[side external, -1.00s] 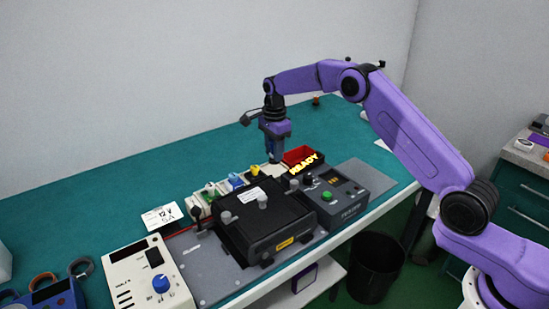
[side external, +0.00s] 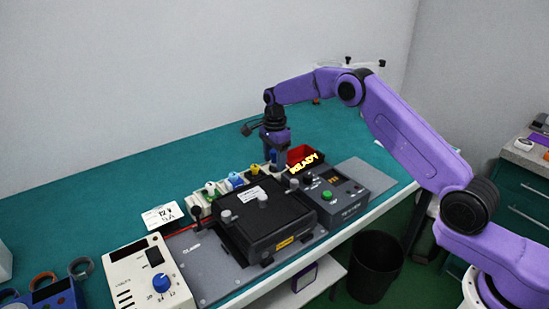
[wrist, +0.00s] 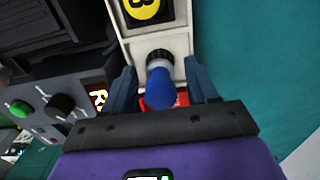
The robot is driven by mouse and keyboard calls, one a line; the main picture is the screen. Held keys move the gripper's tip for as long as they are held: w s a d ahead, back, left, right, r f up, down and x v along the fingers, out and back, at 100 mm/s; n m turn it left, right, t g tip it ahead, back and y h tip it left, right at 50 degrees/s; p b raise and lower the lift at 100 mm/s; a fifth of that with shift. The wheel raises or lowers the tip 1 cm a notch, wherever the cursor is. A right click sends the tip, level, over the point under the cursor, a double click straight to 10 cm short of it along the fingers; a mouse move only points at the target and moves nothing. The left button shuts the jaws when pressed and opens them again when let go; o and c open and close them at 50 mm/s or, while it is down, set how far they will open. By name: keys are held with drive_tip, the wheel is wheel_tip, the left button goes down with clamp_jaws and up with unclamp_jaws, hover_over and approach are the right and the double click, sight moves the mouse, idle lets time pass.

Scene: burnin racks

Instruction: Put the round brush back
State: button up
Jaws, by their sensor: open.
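A blue rounded piece with a grey collar and a black ring-like end (wrist: 160,84) stands at the end compartment of a cream rack in the wrist view. It looks like the round brush, but I cannot be sure. My gripper (wrist: 163,90) is open, with one dark blue finger on each side of this piece and a gap on both sides.
A black box fixture (side external: 265,220) and a grey control unit (side external: 345,192) with a green button stand in front of the rack. Coloured round pieces, including a yellow one (side external: 255,170), fill other compartments.

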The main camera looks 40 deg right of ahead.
sight(274, 152)
wheel_tip(274, 152, up, 12)
drive_tip(key=shift+r, duration=0.15)
drive_tip(key=s+a+r+n, duration=0.2)
drive_tip(key=s+a+n, duration=0.3)
drive_tip(key=s+n, duration=0.4)
drive_tip(key=s+a+r+n, duration=0.3)
drive_tip(key=s+a+n, duration=0.25)
drive_tip(key=s, duration=0.65)
drive_tip(key=s+d+f+n, duration=0.1)
drive_tip(key=s+d+n, duration=0.2)
drive_tip(key=s, duration=0.6)
drive_tip(key=s+d+f+n, duration=0.2)
drive_tip(key=s+d+n, duration=0.2)
drive_tip(key=s+n, duration=0.3)
drive_tip(key=s+d+f+n, duration=0.2)
drive_tip(key=s+n, duration=0.4)
drive_tip(key=s, duration=0.5)
drive_tip(key=shift+s+d, duration=0.25)
drive_tip(key=shift+d, duration=0.6)
